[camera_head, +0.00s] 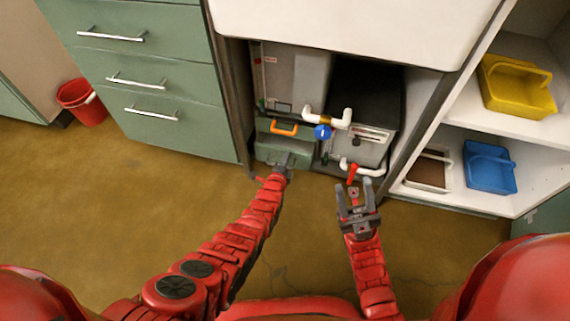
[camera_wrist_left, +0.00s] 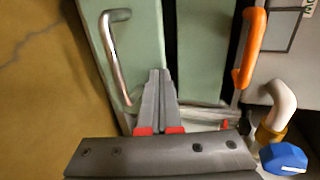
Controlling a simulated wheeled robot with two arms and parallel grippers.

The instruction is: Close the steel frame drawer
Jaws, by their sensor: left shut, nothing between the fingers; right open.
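The steel frame under the white counter holds green drawer fronts. The upper front carries an orange handle (camera_head: 284,128), also in the left wrist view (camera_wrist_left: 249,48). The lower green drawer (camera_head: 268,155) is partly hidden by my left gripper; the left wrist view shows a green front (camera_wrist_left: 140,45) with a steel bar handle (camera_wrist_left: 115,58). I cannot tell how far the drawer stands out. My left gripper (camera_head: 286,161) is shut and empty, its tips at or near the edge of this front, beside the handle.
White pipes (camera_head: 340,118) with a blue knob (camera_head: 322,132) and a red lever (camera_head: 352,173) are right of the drawers. A green cabinet (camera_head: 150,60) stands left. Shelves at right hold a yellow basket (camera_head: 518,88) and blue basket (camera_head: 489,168). Floor in front is clear.

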